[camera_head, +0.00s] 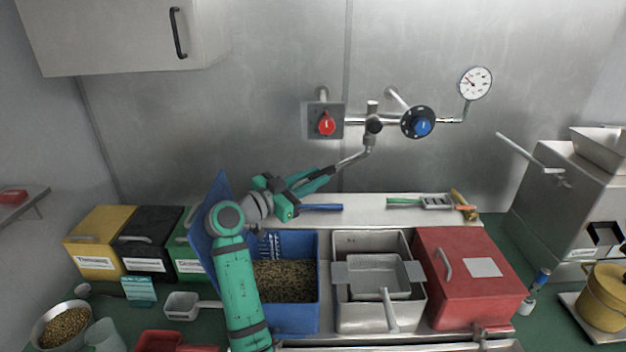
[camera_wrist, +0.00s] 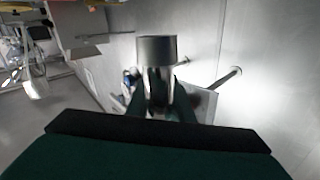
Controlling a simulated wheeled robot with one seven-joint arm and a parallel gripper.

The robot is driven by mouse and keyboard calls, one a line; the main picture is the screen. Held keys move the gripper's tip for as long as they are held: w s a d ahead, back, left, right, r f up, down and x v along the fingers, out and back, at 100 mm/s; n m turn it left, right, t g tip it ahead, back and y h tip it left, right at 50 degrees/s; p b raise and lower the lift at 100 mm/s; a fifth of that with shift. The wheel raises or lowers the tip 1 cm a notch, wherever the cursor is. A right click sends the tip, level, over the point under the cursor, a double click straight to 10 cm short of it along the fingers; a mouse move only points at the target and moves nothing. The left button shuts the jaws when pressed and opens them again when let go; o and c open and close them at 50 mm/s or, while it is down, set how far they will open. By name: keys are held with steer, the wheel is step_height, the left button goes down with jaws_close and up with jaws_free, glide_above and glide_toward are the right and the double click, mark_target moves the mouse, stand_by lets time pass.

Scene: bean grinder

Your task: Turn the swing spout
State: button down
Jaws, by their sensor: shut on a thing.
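The swing spout (camera_head: 352,158) is a thin metal pipe. It hangs from the wall-mounted tap and slants down to the left in the head view. My gripper (camera_head: 330,172) is shut on the spout near its outlet end, above the counter's back ledge. In the wrist view, a metal pipe end with a dark tip (camera_wrist: 156,50) stands up between the fingers of my gripper (camera_wrist: 158,108). The fingers hide part of the pipe. The tap has a red knob (camera_head: 326,124) on the left and a blue knob (camera_head: 422,127) on the right.
Below stand an open blue bin (camera_head: 300,320) of beans, a metal sink-like bin (camera_head: 346,318) with a strainer and a red lidded box (camera_head: 470,290). Brushes (camera_head: 433,203) lie on the back ledge (camera_head: 360,210). A pressure gauge (camera_head: 475,83) sits upper right.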

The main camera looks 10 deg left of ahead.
steer(key=shift+f, duration=0.2)
steer(key=c, duration=1.6)
jaws_free()
steer(key=shift+r, duration=0.2)
steer(key=shift+r, duration=0.3)
step_height(320, 180, up, 3)
steer(key=shift+f, duration=0.2)
steer(key=s+r, duration=0.3)
steer(key=s, duration=0.1)
steer(key=s+d+r, duration=0.1)
steer(key=s+r, duration=0.2)
steer(key=s, duration=0.2)
steer(key=s+d+r, duration=0.1)
steer(key=s+r, duration=0.2)
steer(key=s, duration=0.2)
steer(key=shift+r, duration=0.25)
